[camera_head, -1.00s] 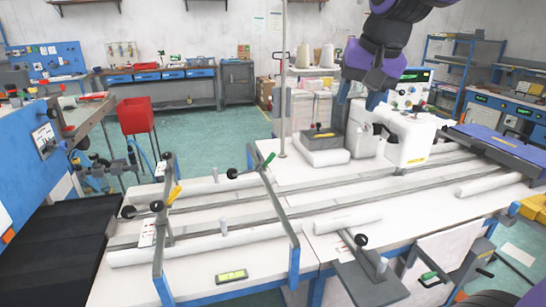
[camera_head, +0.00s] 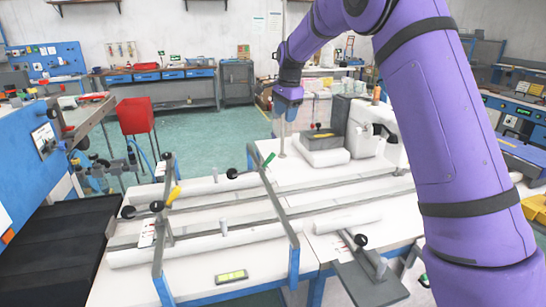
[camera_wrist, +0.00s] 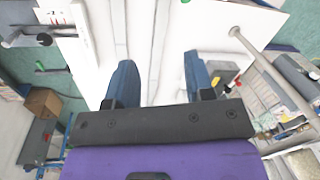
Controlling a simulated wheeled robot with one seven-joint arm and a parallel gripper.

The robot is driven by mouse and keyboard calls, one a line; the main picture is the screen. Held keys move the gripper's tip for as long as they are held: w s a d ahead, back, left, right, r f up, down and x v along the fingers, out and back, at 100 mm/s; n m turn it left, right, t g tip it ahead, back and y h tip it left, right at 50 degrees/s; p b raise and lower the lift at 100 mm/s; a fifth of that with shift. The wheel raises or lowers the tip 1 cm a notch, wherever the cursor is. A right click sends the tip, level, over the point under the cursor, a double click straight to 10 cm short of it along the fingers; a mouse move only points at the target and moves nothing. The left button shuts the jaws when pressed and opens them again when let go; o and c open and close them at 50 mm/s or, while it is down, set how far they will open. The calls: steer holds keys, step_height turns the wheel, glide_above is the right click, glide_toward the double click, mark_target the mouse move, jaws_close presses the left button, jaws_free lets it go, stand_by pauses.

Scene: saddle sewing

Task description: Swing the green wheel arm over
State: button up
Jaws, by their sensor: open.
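The green-handled arm (camera_head: 268,161) is a grey bar with a green grip and a black wheel-like knob (camera_head: 232,173). It stands at the back end of a blue-grey frame across the white table. My gripper (camera_head: 287,112) is above the table's back edge, up and slightly right of the green grip, apart from it.
A similar frame with a yellow grip (camera_head: 174,194) stands to the left. A thin upright pole (camera_head: 283,75) is close beside my gripper. A white sewing machine (camera_head: 372,140) stands at the right. White rolls (camera_head: 225,243) and rails lie along the table (camera_head: 190,285).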

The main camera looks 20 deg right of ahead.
steer(key=m, duration=0.2)
glide_above(273, 155)
step_height(273, 155, down, 9)
steer(key=shift+g, duration=0.3)
steer(key=f, duration=0.7)
steer(key=w+f, duration=0.1)
steer(key=f, duration=0.2)
steer(key=shift+d+f, duration=0.15)
steer(key=shift+f, duration=0.15)
jaws_close()
